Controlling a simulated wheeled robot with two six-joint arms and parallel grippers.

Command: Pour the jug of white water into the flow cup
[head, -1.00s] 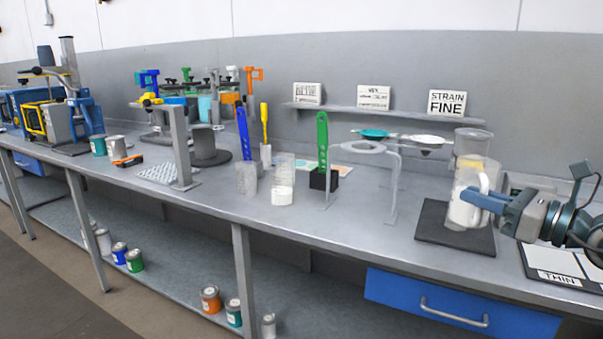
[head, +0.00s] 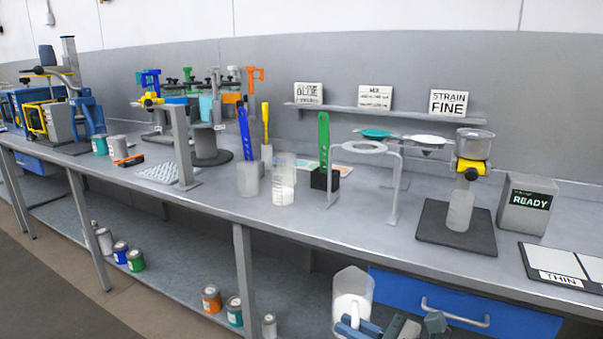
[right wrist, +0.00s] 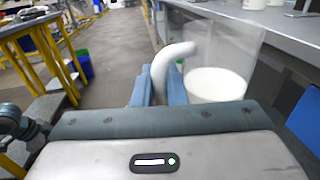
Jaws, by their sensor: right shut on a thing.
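The clear jug (head: 354,283) with white liquid in its lower part is near the bottom of the head view, in front of the bench's front edge. My right gripper (head: 356,327) is shut on its white handle. In the right wrist view, the jug (right wrist: 225,45) looks roughly upright, with the gripper's blue fingers (right wrist: 160,88) on either side of the handle. The cup with a yellow valve, which looks like the flow cup (head: 475,145), stands over a pale cylinder (head: 460,210) on a dark mat (head: 430,222). The cup's contents cannot be told. My left gripper is out of view.
A grey box reading READY (head: 527,203) stands right of the mat. A ring stand (head: 395,185) stands to its left. Clear beakers (head: 284,170) and a blue-handled tool (head: 245,135) stand farther left. A blue drawer (head: 500,310) is below the bench top.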

